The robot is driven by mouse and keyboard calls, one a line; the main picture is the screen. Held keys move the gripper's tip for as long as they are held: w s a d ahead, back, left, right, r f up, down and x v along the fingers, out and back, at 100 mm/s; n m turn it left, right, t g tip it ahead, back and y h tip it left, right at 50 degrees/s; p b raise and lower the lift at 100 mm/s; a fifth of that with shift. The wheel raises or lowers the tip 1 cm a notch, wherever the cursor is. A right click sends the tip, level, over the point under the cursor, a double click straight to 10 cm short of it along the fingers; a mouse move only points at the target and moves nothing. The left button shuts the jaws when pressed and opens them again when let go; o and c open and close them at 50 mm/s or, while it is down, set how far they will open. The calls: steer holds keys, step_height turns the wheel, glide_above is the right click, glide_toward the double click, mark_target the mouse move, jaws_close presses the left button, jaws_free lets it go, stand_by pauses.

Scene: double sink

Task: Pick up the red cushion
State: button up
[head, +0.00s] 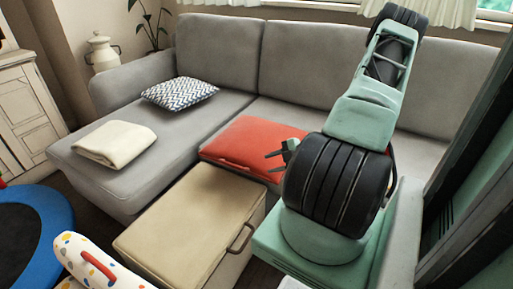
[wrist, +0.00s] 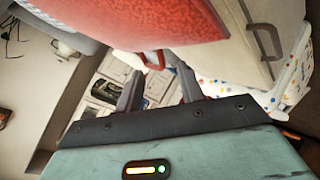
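The red cushion (head: 245,142) lies flat on the grey sofa seat, left of my arm in the head view. It fills the upper left middle of the wrist view (wrist: 160,20), where a small red loop (wrist: 153,60) shows at its edge. My gripper (head: 268,162) is open, with its fingers pointing left at the cushion's right part. In the wrist view, the loop appears between the two spread fingertips (wrist: 155,68). I cannot tell whether a finger touches the cushion. My arm hides the area right of the cushion.
A beige box-like ottoman (head: 190,220) with a handle stands before the sofa, close to the cushion. A patterned pillow (head: 180,92) and a folded cream blanket (head: 115,144) lie on the sofa's left part. A blue-rimmed trampoline (head: 55,215) is at lower left.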

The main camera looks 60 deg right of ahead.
mark_target(248, 168)
steer(key=x, duration=0.3)
steer(key=shift+w+f+b, duration=0.2)
steer(key=shift+f+b, duration=0.05)
steer(key=shift+b, duration=0.1)
steer(key=shift+a+r+b+x, duration=0.15)
steer(key=shift+b+x, duration=0.4)
steer(key=shift+x, duration=0.8)
steer(key=shift+a+r+b+x, duration=0.15)
steer(key=shift+b+x, duration=0.35)
steer(key=shift+x, duration=0.9)
steer(key=shift+w, duration=0.1)
steer(key=shift+r, duration=0.1)
jaws_close()
